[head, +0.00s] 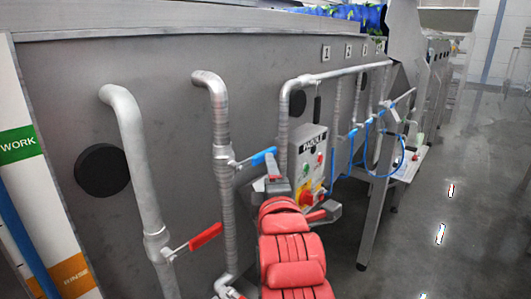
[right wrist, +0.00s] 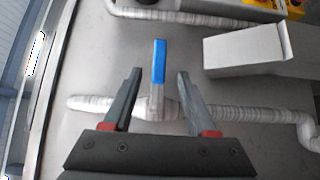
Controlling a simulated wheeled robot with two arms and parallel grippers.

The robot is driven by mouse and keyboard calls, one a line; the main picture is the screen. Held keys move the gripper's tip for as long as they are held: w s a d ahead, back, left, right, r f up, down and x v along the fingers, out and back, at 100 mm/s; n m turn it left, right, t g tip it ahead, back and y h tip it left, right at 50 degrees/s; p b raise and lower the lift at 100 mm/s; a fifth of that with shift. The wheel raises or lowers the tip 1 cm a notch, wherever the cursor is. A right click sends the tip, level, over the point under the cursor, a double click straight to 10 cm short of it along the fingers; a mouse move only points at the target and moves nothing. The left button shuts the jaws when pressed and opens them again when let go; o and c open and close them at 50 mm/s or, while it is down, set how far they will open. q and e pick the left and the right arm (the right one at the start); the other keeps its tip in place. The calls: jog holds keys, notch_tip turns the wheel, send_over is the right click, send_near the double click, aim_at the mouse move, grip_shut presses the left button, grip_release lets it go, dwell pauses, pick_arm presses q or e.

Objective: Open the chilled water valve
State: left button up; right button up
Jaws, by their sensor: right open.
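A blue-handled lever valve (head: 264,156) sits on a wrapped vertical pipe (head: 222,140) on the grey tank wall. In the right wrist view the blue lever (right wrist: 160,62) stands crosswise to its pipe (right wrist: 235,115), and its bare metal stem shows between my fingers. My right gripper (head: 298,187) is open at the lever, with one finger on each side in the wrist view (right wrist: 160,74). I see no clear contact. My red right arm hides part of the wall below. My left gripper is out of view.
A red-handled valve (head: 205,236) is on the bare pipe (head: 133,130) to the left. A control box (head: 309,160) with buttons is close on the right. Blue hoses (head: 372,130) and a steel stand (head: 378,200) are farther right. The floor (head: 455,190) there is clear.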

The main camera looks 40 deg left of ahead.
aim_at(257, 159)
jog(key=p+x, duration=0.2)
jog(key=x, duration=0.7)
grip_shut()
dwell(1.3)
